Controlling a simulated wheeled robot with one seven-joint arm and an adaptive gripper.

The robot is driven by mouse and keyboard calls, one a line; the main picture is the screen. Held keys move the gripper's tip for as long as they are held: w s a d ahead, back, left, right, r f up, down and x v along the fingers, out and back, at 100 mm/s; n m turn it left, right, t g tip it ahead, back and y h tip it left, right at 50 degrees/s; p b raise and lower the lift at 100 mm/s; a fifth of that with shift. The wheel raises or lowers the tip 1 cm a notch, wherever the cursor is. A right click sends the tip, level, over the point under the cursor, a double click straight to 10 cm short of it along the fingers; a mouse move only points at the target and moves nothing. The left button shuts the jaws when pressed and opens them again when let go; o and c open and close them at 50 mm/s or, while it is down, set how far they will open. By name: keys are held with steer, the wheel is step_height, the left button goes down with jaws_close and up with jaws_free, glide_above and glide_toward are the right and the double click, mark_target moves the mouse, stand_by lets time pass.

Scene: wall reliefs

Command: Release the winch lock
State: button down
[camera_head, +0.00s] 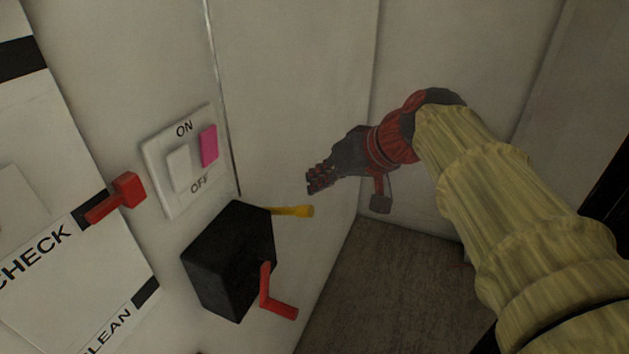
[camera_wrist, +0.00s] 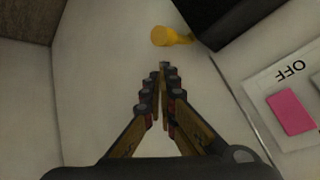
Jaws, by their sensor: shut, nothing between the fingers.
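The winch is a black box (camera_head: 228,262) on the wall, low in the middle of the head view. A yellow lever (camera_head: 293,211) sticks out to the right from its top edge. A red crank handle (camera_head: 271,293) is on its front. My gripper (camera_head: 312,180) is shut and empty, above the yellow lever and apart from it. In the wrist view, my fingertips (camera_wrist: 164,66) point toward the yellow lever (camera_wrist: 170,36), with a small gap to it. The black box (camera_wrist: 225,20) shows at the top right there, partly cut off.
An ON/OFF switch panel (camera_head: 183,160) with a pink part is on the wall left of my gripper. A red lever (camera_head: 117,197) sits on a white board (camera_head: 75,240) marked CHECK at the left. The wall right of the box is clear down to the floor (camera_head: 370,285).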

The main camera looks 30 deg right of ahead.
steer(key=shift+r, duration=0.1)
steer(key=v, duration=0.7)
steer(key=shift+s+d, duration=0.1)
steer(key=shift+s, duration=0.05)
stand_by(0.6)
steer(key=s+d+f+m+g+h, duration=0.1)
steer(key=s+f+m+h, duration=0.15)
steer(key=f, duration=0.35)
steer(key=s+d+f+m+g+h, duration=0.1)
steer(key=s+f+g, duration=0.15)
steer(key=f, duration=0.45)
steer(key=s+a+f+n, duration=0.1)
steer(key=a+f+n, duration=0.2)
steer(key=a, duration=0.3)
steer(key=s+a+f+n+y, duration=0.1)
steer(key=s+a+f+n, duration=0.1)
steer(key=a, duration=0.5)
steer(key=shift+f+n, duration=0.4)
steer(key=shift+n, duration=0.15)
